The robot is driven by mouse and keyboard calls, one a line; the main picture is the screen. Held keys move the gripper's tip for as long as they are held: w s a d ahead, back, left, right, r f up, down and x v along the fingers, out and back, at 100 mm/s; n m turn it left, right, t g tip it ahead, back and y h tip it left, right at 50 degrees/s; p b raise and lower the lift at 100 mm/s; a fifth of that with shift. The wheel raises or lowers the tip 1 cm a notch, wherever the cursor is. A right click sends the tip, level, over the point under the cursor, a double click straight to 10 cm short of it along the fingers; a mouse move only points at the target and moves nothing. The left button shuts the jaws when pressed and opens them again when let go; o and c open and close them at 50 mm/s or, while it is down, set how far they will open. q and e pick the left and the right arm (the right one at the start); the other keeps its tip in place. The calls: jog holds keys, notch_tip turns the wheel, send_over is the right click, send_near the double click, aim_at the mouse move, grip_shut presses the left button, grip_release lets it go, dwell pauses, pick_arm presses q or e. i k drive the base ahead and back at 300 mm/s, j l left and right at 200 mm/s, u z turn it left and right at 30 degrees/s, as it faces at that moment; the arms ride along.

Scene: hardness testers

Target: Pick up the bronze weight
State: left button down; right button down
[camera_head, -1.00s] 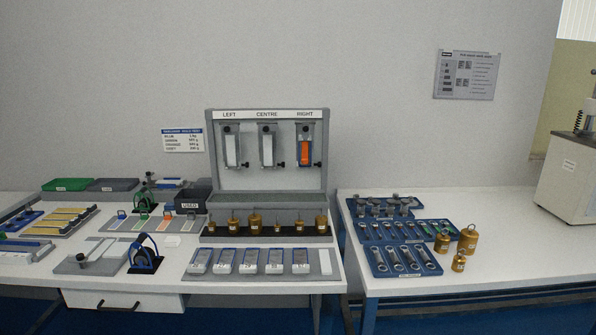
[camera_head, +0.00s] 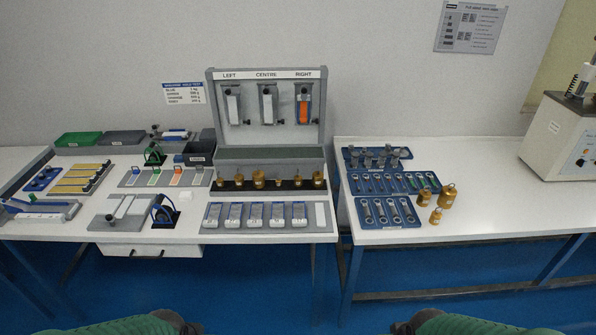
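Several bronze-coloured weights are in view, and I cannot tell which one the task means. On the right table stand a large bronze weight (camera_head: 447,197) with a ring on top, a medium one (camera_head: 424,197) left of it, and a small one (camera_head: 436,216) in front. More bronze weights (camera_head: 258,180) stand in a row on a black strip (camera_head: 228,186) at the foot of the grey tester panel (camera_head: 268,110). Green parts of my own arms show at the bottom edge. Neither gripper can be made out, and no weight is held.
Blue trays (camera_head: 388,213) of metal rings and links lie left of the loose weights. A grey tray of sample blocks (camera_head: 325,215) lies before the panel. A gap separates the left table from the right table (camera_head: 495,205). A white machine (camera_head: 560,140) stands far right.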

aim_at(297, 179)
jog(key=i+j+z, duration=0.25)
jog(key=i, duration=0.4)
jog(key=i+j+z, duration=0.25)
jog(key=i, duration=0.35)
jog(key=i+j+z, duration=0.2)
jog(key=i+j, duration=0.35)
